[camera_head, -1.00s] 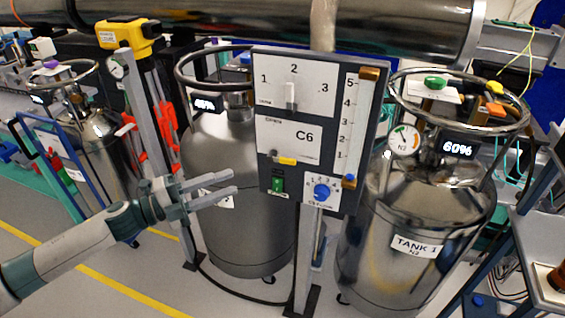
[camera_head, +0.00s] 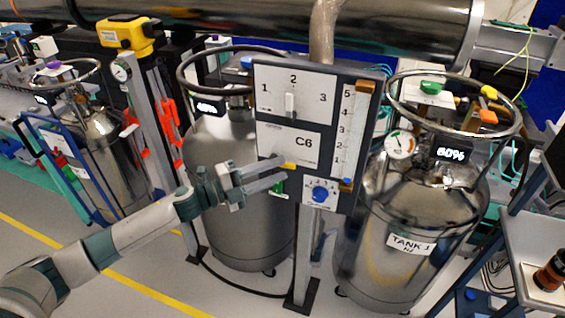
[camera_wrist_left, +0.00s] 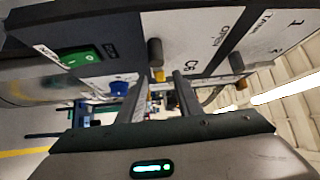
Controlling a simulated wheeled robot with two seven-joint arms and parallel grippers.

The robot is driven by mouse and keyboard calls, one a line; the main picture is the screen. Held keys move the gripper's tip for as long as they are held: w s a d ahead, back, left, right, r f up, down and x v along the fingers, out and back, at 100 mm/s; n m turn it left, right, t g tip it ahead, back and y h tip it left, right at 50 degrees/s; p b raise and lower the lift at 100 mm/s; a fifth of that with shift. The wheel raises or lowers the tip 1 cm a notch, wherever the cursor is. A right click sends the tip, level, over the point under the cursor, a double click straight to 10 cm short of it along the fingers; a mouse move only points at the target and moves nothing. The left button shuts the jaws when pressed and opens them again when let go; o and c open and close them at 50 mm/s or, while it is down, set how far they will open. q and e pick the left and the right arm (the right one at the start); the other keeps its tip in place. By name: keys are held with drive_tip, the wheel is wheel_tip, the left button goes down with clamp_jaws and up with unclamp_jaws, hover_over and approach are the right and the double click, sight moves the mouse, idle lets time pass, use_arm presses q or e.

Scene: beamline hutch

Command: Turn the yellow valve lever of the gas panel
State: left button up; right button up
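The gas panel (camera_head: 264,150) is a dark board with white plates, one marked C6. In the left wrist view, the yellow end of the lever (camera_wrist_left: 158,75) appears between the two spread fingers (camera_wrist_left: 160,85), below a dark round knob or pivot (camera_wrist_left: 155,51). I cannot tell whether a finger touches it. My right gripper is not in view.
A green switch (camera_wrist_left: 80,58) and a blue knob (camera_head: 320,194) are close to the lever on the panel. A yellow-headed post (camera_head: 128,36) stands left.

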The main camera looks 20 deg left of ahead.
use_arm(q)
drive_tip(key=shift+x, duration=0.9)
drive_tip(key=shift+w+d+p, duration=0.25)
drive_tip(key=shift+p, duration=0.05)
clamp_jaws()
